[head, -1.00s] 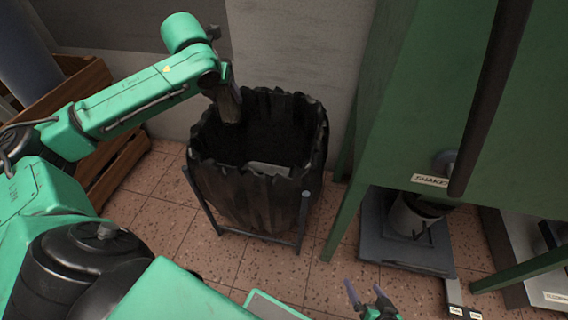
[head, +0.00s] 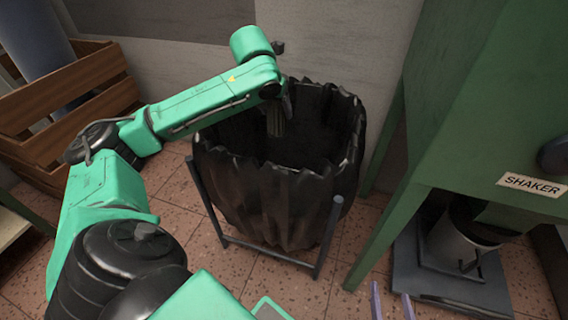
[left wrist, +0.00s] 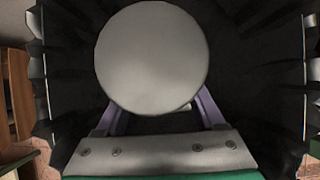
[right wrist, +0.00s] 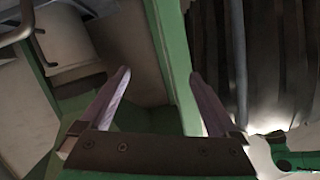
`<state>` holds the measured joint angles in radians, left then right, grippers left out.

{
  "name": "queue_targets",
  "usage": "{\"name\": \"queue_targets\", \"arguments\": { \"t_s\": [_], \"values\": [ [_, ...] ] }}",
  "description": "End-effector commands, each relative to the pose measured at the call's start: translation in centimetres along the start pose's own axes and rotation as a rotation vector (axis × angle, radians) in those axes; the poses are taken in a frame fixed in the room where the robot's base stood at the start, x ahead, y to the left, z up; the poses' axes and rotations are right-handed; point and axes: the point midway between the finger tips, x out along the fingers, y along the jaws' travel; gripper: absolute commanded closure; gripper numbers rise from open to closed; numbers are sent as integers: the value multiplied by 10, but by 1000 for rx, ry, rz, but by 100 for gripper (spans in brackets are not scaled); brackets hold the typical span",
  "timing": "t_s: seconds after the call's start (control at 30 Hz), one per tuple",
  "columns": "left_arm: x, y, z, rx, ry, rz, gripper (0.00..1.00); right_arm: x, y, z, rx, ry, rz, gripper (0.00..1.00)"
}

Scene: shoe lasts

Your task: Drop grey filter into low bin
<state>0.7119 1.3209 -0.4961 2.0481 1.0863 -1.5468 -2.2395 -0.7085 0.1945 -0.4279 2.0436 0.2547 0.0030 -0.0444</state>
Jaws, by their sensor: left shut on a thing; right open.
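The grey filter (left wrist: 152,58) is a round, pale grey piece in the left wrist view. It sits between the two purple fingers of my left gripper (head: 278,112), which is shut on it. In the head view this gripper points down inside the mouth of the low bin (head: 275,205), and the filter is hard to make out there. The bin is lined with a black bag and stands in a metal frame. The bag's dark walls surround the filter in the left wrist view. My right gripper (head: 391,303) is open and empty, low at the bottom of the head view.
A green cabinet marked SHAKER (head: 470,120) stands right of the bin, with a metal canister (head: 458,245) below it. A wooden crate (head: 70,95) is at the left. A wall is behind the bin. Tiled floor (head: 265,275) shows in front.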

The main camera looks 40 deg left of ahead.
Motion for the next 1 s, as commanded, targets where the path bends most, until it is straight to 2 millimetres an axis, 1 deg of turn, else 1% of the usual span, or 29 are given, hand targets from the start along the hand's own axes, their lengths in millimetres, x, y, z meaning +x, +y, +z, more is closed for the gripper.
{"name": "queue_targets", "arguments": {
  "t_s": [0.03,0.2,0.43,0.47,0.5,0.53,0.77,0.87,0.97,1.0],
  "values": [
    [4,0,-2,-1,-3,-1,100,5,2,-2,-5,27,-2,4],
    [6,0,-3,-1,-3,-1,100,11,4,-16,-16,81,-5,4],
    [5,0,-2,-1,-3,-1,100,11,3,-18,-17,86,-5,4],
    [5,0,-2,-1,-3,-1,26,11,3,-18,-17,86,-5,4],
    [5,0,-2,-1,-3,-1,10,11,3,-18,-17,86,-5,4],
    [5,0,-3,-1,-3,-1,0,11,3,-18,-17,86,-5,4],
    [6,0,-4,0,0,0,0,11,3,-18,-17,85,-5,4],
    [3,0,-3,0,0,0,0,10,3,-15,-14,74,-4,4],
    [-6,0,-2,1,-2,0,0,5,2,-5,-3,37,-1,4],
    [-10,0,-2,0,-2,0,0,0,1,6,7,1,3,4]
  ]
}}
